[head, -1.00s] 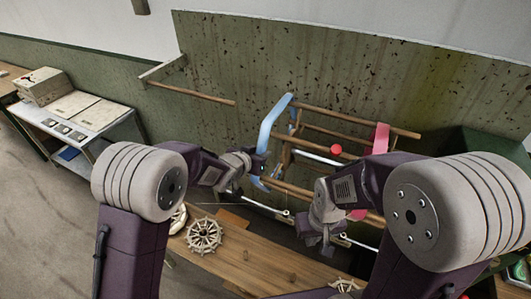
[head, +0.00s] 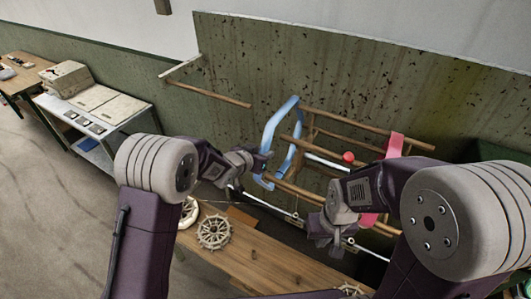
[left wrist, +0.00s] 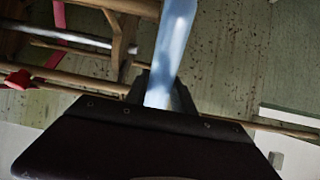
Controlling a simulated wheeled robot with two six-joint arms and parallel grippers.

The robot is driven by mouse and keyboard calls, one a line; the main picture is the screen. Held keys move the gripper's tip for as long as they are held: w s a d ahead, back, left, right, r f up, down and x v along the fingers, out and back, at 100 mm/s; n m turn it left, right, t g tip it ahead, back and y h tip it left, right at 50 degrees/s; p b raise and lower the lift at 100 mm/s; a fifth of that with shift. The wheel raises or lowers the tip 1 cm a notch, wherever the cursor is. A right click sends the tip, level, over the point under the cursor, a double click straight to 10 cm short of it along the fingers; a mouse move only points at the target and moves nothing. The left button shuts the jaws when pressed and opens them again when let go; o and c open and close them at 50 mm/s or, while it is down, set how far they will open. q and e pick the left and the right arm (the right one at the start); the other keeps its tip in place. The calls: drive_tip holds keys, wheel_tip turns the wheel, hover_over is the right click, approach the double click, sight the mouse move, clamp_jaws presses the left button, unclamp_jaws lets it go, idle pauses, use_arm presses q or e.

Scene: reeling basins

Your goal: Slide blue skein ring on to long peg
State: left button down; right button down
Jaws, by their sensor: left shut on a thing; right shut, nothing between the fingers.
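The blue skein ring (head: 268,133) is an elongated loop at the left end of the wooden rack. My left gripper (head: 264,166) is shut on its near left side, and the left wrist view shows the blue band (left wrist: 172,50) rising from between the fingers. The ring's opening partly faces the head camera. Rack rod ends (head: 287,138) overlap it in the picture; I cannot tell whether any passes through it. A long wooden peg (head: 210,95) runs along the wall to the left, clear of the ring. My right gripper (head: 322,238) is shut and empty, low in front of the rack.
A pink band (head: 396,148) hangs on the rack's right part. A red ball (head: 348,157) tips a pale rod there. A wooden bench (head: 250,262) with a spoked wheel (head: 214,232) lies below my arms. A grey side table (head: 92,123) stands left.

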use_arm(q)
drive_tip(key=shift+w+a+r+p, duration=0.15)
drive_tip(key=shift+w+a+p, duration=0.15)
drive_tip(key=shift+p, duration=0.15)
drive_tip(key=shift+w+a, duration=0.15)
drive_tip(key=shift+a, duration=0.15)
drive_tip(key=shift+w+a+p, duration=0.5)
drive_tip(key=shift+a+p, duration=0.1)
drive_tip(key=shift+a, duration=0.15)
drive_tip(key=shift+w+a+p, duration=0.55)
drive_tip(key=shift+a+p, duration=0.1)
drive_tip(key=shift+a, duration=0.15)
drive_tip(key=shift+w+a+p, duration=0.5)
drive_tip(key=shift+a+p, duration=0.1)
drive_tip(key=shift+a, duration=0.15)
